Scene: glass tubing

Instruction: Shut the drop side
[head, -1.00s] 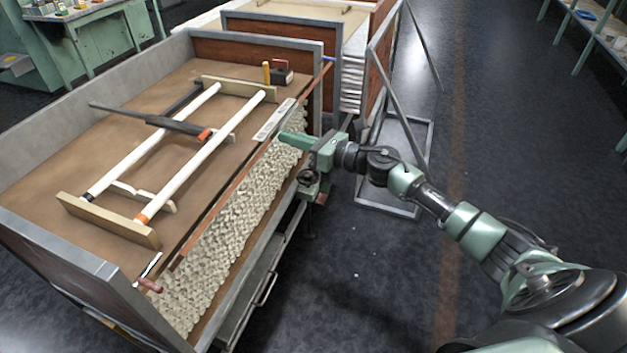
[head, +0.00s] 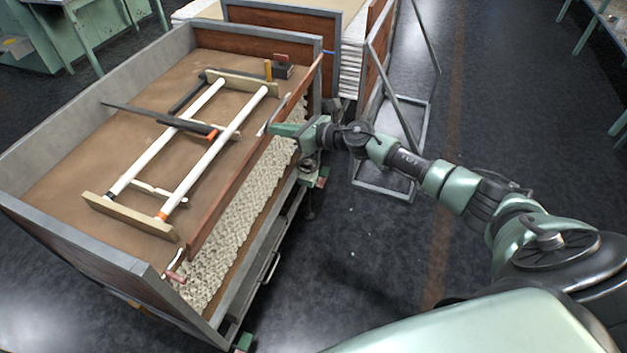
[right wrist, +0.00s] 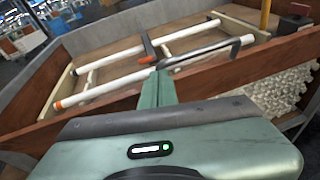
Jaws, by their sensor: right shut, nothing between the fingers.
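The drop side (head: 225,205) is a long reddish-brown board along the right side of the wooden crate (head: 60,160). It stands raised at a tilt, and its far end is near the crate's far right corner post. It also crosses the right wrist view (right wrist: 225,92). My right gripper (head: 272,129) is shut and empty at the board's upper edge, about midway along it. Its fingers (right wrist: 158,90) overlap the board in the wrist view; I cannot tell whether they touch. A small latch-like part with a reddish handle (head: 176,275) is at the near corner. My left gripper is out of view.
Two white glass tubes (head: 213,153) rest on wooden supports in the crate, with a dark tool across them. Beige knobbly padding (head: 235,230) shows outside the board. A second crate and grey metal frame (head: 385,190) stand behind. Floor to the right is clear.

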